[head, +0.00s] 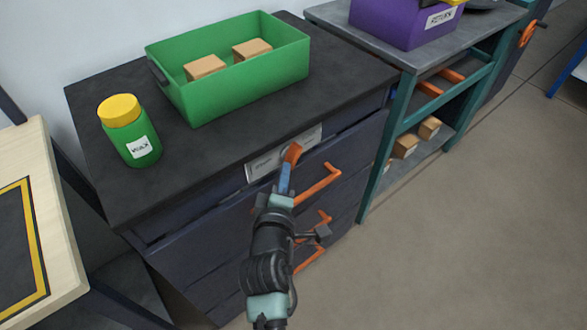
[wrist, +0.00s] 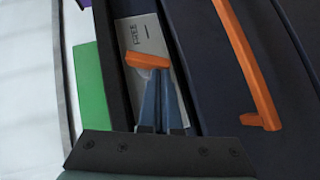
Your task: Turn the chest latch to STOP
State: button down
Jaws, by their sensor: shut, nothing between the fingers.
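The chest latch is a small orange handle (head: 292,152) on a pale label plate (head: 262,166) at the chest's upper front edge. In the wrist view the latch (wrist: 147,61) lies crosswise over the plate, and the word FREE (wrist: 136,34) shows beyond it. The writing at the plate's left end in the head view is too small to read. My gripper (head: 285,179) is shut and empty, its blue fingertips (wrist: 159,84) right at the latch. I cannot tell whether they touch it. The fingers hide part of the plate in the wrist view.
Orange drawer handles (head: 318,184) stick out just below and right of the latch. On the chest top stand a green bin (head: 245,92) with two wooden blocks and a green WAX jar (head: 130,135) with a yellow lid. A shelved bench (head: 385,45) stands to the right.

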jog(key=f+n+t+h+b, duration=0.1)
jog(key=t+b, duration=0.1)
jog(key=b, duration=0.2)
jog(key=shift+w+d+f+n, duration=0.1)
jog(key=shift+d+f+n, duration=0.1)
jog(key=shift+n, duration=0.2)
jog(key=shift+b, duration=0.45)
jog(key=shift+a, duration=0.1)
